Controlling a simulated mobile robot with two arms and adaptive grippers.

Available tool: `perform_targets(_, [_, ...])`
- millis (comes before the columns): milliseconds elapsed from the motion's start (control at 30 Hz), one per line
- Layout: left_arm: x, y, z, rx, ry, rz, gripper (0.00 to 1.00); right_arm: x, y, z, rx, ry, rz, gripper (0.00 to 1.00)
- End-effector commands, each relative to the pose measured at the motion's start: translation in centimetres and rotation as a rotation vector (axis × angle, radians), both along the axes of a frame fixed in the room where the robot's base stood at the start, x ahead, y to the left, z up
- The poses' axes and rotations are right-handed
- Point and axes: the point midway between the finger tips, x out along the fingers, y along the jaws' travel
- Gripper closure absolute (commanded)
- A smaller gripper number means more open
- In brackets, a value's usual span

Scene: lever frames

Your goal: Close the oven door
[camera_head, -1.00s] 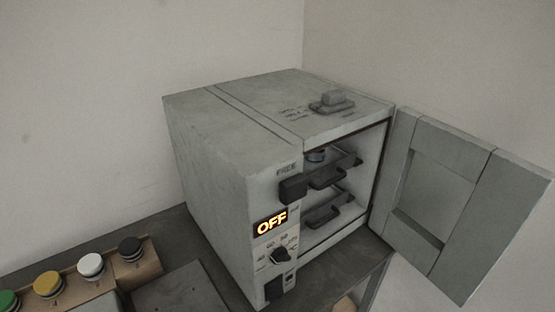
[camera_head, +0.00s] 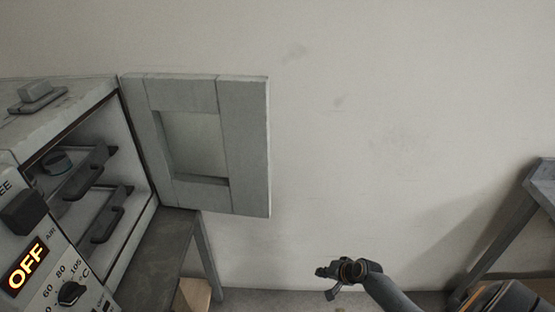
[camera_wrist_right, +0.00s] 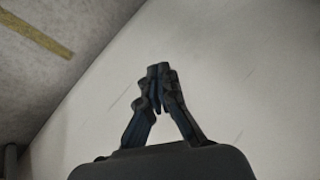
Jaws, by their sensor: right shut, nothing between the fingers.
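The grey oven (camera_head: 62,122) stands at the left of the head view. Its door (camera_head: 245,150) is swung wide open on the right-hand hinge side, with the inner face and its recessed panel showing. Inside the oven are dark-handled racks (camera_head: 105,215) and a small round item with a blue rim (camera_head: 57,162). My right gripper (camera_head: 327,281) is low in the head view, right of the door and below it, clear of it. In the right wrist view its fingers (camera_wrist_right: 158,72) meet at the tips, shut and empty. My left gripper is not in view.
The oven rests on a dark table (camera_head: 165,245) whose right edge ends below the door. The wall (camera_head: 400,110) is behind. Another grey table (camera_head: 520,220) stands at the far right. The space between the door and that table is open.

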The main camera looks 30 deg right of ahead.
Motion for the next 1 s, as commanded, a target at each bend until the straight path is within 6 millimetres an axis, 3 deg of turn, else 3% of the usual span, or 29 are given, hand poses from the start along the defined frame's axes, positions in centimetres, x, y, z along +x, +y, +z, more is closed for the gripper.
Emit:
perform_targets(33, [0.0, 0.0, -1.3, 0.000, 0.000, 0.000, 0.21, 3.8, -1.5, 4.2, 0.078, -0.098, -0.041, 1.00])
perform_targets(100, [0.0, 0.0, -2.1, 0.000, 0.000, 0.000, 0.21, 7.9, -2.6, 11.1, 0.210, -0.225, -0.075, 1.00])
perform_targets(167, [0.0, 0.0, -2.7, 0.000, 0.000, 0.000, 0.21, 10.5, -3.0, 17.2, 0.320, -0.329, -0.076, 1.00])
perform_targets(200, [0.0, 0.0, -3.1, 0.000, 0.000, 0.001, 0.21, 11.6, -3.2, 21.2, 0.388, -0.391, -0.065, 1.00])
perform_targets(300, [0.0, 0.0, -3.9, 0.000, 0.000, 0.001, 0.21, 13.0, -2.9, 30.2, 0.532, -0.521, -0.010, 1.00])
perform_targets(400, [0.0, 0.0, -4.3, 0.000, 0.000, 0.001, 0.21, 12.9, -2.2, 36.7, 0.630, -0.605, 0.054, 1.00])
perform_targets(500, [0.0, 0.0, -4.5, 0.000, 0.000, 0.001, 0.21, 12.4, -1.7, 40.5, 0.687, -0.649, 0.099, 1.00])
perform_targets(600, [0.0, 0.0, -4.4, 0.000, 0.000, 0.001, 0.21, 12.4, -1.3, 42.0, 0.710, -0.664, 0.118, 1.00])
perform_targets(767, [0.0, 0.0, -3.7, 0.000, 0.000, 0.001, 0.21, 13.9, -0.3, 42.4, 0.715, -0.667, 0.119, 1.00])
perform_targets(1000, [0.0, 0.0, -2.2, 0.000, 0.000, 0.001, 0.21, 17.9, 2.0, 42.4, 0.715, -0.667, 0.117, 1.00])
